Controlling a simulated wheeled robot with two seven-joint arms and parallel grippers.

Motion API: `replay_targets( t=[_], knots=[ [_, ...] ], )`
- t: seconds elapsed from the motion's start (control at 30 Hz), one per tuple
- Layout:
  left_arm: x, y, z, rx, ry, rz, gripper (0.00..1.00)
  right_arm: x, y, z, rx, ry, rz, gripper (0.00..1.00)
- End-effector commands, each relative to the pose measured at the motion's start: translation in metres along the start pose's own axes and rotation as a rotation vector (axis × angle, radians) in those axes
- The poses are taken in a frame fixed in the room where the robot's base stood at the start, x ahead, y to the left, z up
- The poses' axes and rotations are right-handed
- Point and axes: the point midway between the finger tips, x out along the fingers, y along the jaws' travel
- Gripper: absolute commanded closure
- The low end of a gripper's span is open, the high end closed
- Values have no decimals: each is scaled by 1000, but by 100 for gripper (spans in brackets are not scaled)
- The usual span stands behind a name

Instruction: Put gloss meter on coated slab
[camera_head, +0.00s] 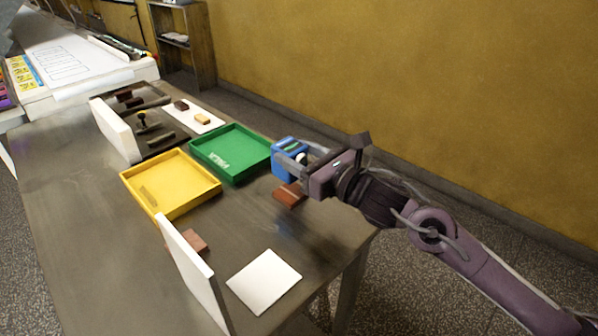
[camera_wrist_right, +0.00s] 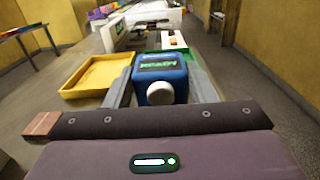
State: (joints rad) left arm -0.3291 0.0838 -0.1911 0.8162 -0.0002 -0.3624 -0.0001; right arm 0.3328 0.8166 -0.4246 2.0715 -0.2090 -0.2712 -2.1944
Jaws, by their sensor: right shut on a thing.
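The blue gloss meter (camera_head: 281,163), with a dark display, is between the fingers of my right gripper (camera_head: 291,157), which is shut on it. In the right wrist view the meter (camera_wrist_right: 174,68) faces me with a round white knob, and its display has green lettering. A reddish-brown slab with a pale line (camera_head: 288,194) lies on the table just below the gripper in the head view. A slab corner also shows at the left in the right wrist view (camera_wrist_right: 42,123). Another brown slab (camera_head: 193,242) is partly hidden by a white upright panel. I cannot tell which slab is coated. My left gripper is out of view.
A green tray (camera_head: 262,165) and a yellow tray (camera_head: 212,189) stand left of the gripper. White upright panels (camera_head: 192,272) (camera_head: 115,131) stand on the table. A white square plate (camera_head: 264,281) lies at the front. A dark tray with small pieces is farther back.

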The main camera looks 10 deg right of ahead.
Motion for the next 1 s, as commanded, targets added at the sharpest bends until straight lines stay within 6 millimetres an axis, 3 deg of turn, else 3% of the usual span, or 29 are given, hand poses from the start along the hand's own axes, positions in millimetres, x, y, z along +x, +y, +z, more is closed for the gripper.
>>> replay_targets(
  t=[0.2, 0.3, 0.73, 0.9, 0.93, 1.0],
  knots=[
    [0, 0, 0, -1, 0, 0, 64, 0, 0, -33, 4, 2, -1, 78],
    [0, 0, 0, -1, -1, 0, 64, 0, 0, -39, 2, -2, -1, 78],
    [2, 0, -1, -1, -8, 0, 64, 0, 0, -43, 0, -2, 0, 78],
    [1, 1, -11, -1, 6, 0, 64, 0, 0, -44, 0, -2, 0, 78],
    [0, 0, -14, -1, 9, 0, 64, 0, 0, -45, 0, 1, 0, 45],
    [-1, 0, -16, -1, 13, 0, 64, 0, 0, -45, 0, 1, 0, 36]
  ],
)
